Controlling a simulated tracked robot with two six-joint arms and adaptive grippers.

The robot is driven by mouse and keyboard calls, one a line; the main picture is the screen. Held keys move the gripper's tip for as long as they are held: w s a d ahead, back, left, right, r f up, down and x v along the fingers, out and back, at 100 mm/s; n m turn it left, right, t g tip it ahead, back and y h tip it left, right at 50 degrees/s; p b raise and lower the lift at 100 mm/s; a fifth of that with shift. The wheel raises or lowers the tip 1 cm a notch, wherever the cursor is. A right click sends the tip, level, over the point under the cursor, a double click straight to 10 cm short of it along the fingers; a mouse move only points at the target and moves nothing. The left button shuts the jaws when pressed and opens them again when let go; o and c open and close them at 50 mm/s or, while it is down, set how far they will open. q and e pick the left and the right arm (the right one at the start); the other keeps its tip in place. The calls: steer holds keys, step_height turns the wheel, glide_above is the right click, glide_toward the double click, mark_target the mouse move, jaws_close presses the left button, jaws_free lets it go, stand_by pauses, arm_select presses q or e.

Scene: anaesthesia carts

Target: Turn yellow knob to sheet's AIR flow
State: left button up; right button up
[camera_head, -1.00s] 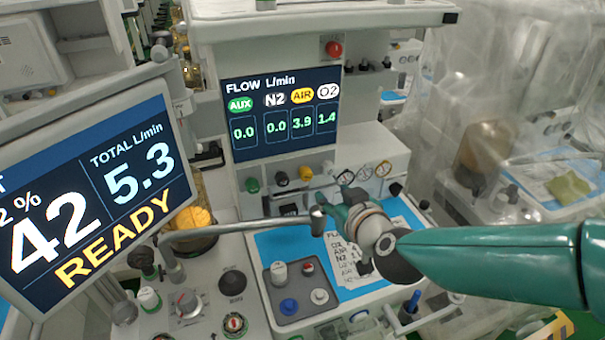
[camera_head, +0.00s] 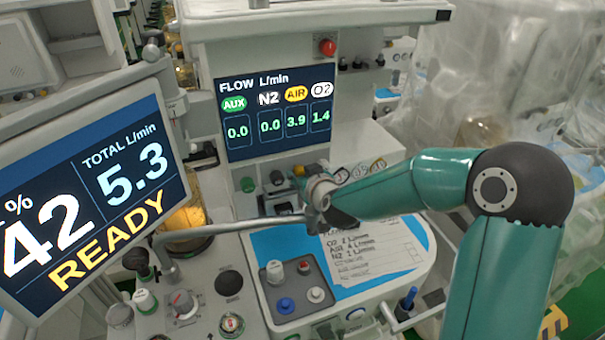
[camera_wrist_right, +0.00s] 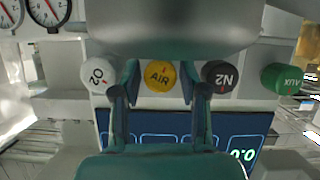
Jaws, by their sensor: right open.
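The yellow AIR knob (camera_head: 299,170) sits in a row on the flow panel and is partly hidden by my right gripper (camera_head: 290,195). In the right wrist view the AIR knob (camera_wrist_right: 160,76) lies between the two fingers of my open right gripper (camera_wrist_right: 160,92); I cannot tell whether they touch it. The flow display (camera_head: 278,112) reads AIR 3.9, O2 1.4, N2 0.0 and AUX 0.0. The paper sheet (camera_head: 375,250) lies on the blue mat; its small print seems to read AIR 4 L/min. My left gripper is out of view.
The white O2 knob (camera_wrist_right: 98,75) and black N2 knob (camera_wrist_right: 219,76) flank the AIR knob closely, just outside the fingers. The green AUX knob (camera_wrist_right: 282,79) is farther right. A large READY monitor (camera_head: 90,190) stands at the left. Round gauges (camera_head: 360,171) sit right of the knobs.

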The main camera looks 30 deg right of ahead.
jaws_close()
steer(key=shift+n, duration=0.3)
stand_by(0.3)
jaws_free()
